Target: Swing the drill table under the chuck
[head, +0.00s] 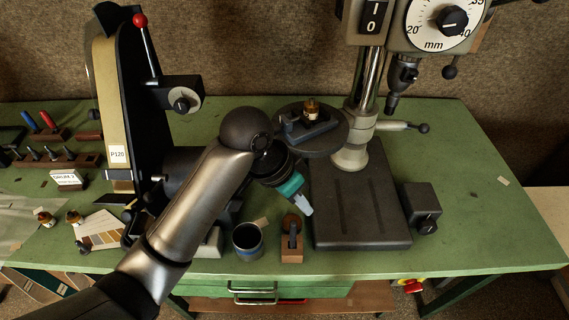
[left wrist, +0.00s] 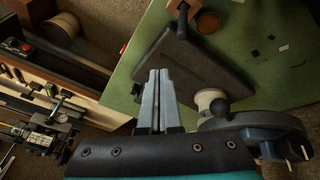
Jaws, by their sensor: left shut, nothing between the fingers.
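The drill table (head: 328,150) is a dark round plate on the column (head: 350,152). It is swung out to the left, away from the chuck (head: 402,78), which hangs to the right over the base plate (head: 365,205). A small dark vise (head: 308,127) with a brass-coloured piece sits on the table. A lever with a ball end (head: 405,126) sticks out right of the column. My left gripper (head: 303,208) is shut and empty, in front of and below the table, near the base plate's left edge. In the left wrist view its fingers (left wrist: 160,90) are together. My right gripper is not seen.
A belt sander (head: 110,120) stands at the left, beside my left arm. A dark cup (head: 247,243) and a small wooden block with a tool (head: 291,245) stand near the front edge. A dark box (head: 421,205) is right of the base. The bench's right end is mostly clear.

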